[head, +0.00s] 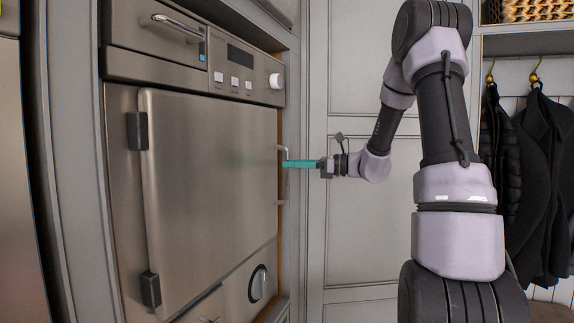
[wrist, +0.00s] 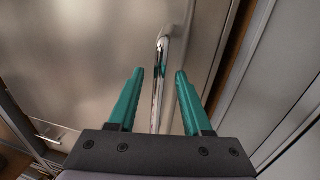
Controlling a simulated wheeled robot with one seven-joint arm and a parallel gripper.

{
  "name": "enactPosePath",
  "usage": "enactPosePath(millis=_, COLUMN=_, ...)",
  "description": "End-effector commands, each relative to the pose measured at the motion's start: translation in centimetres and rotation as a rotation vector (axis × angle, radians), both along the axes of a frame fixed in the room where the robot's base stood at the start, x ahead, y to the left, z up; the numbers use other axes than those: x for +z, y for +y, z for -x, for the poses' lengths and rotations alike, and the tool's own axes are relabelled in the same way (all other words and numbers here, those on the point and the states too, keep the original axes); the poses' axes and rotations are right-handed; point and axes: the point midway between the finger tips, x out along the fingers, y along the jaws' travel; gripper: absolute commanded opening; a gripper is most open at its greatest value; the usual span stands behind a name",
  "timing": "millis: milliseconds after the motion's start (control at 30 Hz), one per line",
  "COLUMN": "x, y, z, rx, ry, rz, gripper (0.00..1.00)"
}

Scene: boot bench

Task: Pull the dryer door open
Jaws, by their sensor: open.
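The dryer door (head: 210,185) is a brushed steel panel with dark hinges on its left side, and it looks shut. Its chrome bar handle (head: 283,152) stands upright at the door's right edge, partly hidden by my gripper in the head view. My gripper (head: 287,163) has teal fingers and reaches the handle from the right. In the wrist view, my gripper (wrist: 159,75) is open, with one finger on each side of the handle (wrist: 159,85). Gaps show between the handle and both fingers. I cannot tell how deep the handle sits between them.
Above the door is a control panel (head: 232,76) with buttons and a white knob, and a drawer handle (head: 178,26) higher up. A dark round knob (head: 259,284) sits below. Grey cabinet panels (head: 368,225) stand behind my arm. Dark coats (head: 540,180) hang at the right.

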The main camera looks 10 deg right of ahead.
Motion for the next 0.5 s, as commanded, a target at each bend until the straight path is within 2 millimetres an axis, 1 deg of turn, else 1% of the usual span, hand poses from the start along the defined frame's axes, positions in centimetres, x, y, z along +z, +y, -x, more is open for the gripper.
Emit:
enactPosePath(millis=33, x=0.0, y=0.7, z=-0.3, rx=0.002, ry=0.0, rz=-0.001, gripper=0.5)
enactPosePath(millis=100, x=0.0, y=1.3, z=-0.6, rx=0.002, ry=0.0, rz=0.0, gripper=0.5)
enactPosePath(millis=200, x=0.0, y=1.9, z=-0.8, rx=0.001, ry=0.001, rz=0.0, gripper=0.5)
enactPosePath(millis=500, x=0.0, y=2.1, z=-0.9, rx=0.0, ry=0.001, rz=0.0, gripper=0.5)
